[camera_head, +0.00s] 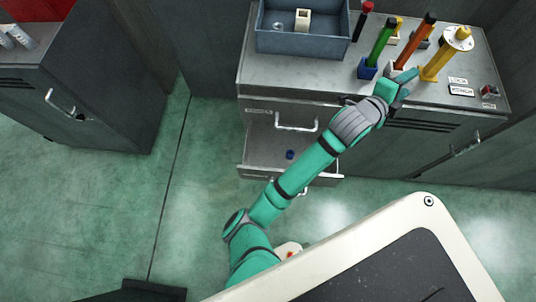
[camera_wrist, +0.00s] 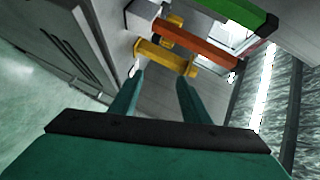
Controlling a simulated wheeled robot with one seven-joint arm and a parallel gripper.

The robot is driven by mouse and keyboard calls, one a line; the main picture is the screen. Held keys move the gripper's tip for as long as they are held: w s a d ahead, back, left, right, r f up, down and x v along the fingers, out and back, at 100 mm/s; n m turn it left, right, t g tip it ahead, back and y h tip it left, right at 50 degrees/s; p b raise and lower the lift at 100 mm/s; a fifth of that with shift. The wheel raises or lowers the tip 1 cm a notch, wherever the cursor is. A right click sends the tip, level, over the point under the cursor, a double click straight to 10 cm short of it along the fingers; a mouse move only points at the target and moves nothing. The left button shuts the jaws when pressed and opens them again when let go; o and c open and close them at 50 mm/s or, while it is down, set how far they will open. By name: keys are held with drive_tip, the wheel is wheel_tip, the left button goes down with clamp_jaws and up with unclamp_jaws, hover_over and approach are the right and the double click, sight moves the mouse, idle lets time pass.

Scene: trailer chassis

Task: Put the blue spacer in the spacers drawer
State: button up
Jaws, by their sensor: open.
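A small dark blue piece (camera_head: 290,154), which looks like the blue spacer, lies on the floor of an open drawer (camera_head: 262,157) under the grey worktop. The drawer's label is too small to read. My gripper (camera_head: 411,77) is away from the drawer, over the right part of the worktop, near the handled tools. In the wrist view my gripper (camera_wrist: 162,74) shows two spread fingers with nothing held. A yellow tool (camera_wrist: 165,56) is just ahead of the fingertips; I cannot tell whether they touch it.
Green (camera_head: 383,42), orange (camera_head: 416,42) and yellow (camera_head: 439,66) tools stand on the worktop (camera_head: 300,72); the green one is in a blue base (camera_head: 367,70). A blue-grey bin (camera_head: 290,42) with a beige part (camera_head: 303,18) stands at left. My arm crosses the drawer's right side.

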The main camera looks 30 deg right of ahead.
drive_tip(key=w+a+r+n+t+h, duration=0.1)
drive_tip(key=w+a+r+n+t, duration=0.45)
drive_tip(key=n, duration=0.35)
drive_tip(key=w+a+f+n+t+y, duration=0.2)
drive_tip(key=a+n+t+y, duration=0.1)
drive_tip(key=a+n, duration=0.35)
drive_tip(key=w+a+f+n+t+y, duration=0.2)
drive_tip(key=a+f+n+t, duration=0.15)
drive_tip(key=a+n, duration=0.3)
drive_tip(key=s+a+f+n+t+y, duration=0.1)
drive_tip(key=s+a+f+n+y, duration=0.4)
drive_tip(key=a, duration=0.5)
drive_tip(key=s+a+f+n+y, duration=0.2)
drive_tip(key=s+a+f+y, duration=0.15)
drive_tip(key=a+f, duration=0.45)
drive_tip(key=s+a+n+g+y, duration=0.1)
drive_tip(key=s+a+y, duration=0.2)
drive_tip(key=s+a, duration=1)
drive_tip(key=shift+a, duration=2.05)
drive_tip(key=shift+s+r, duration=0.1)
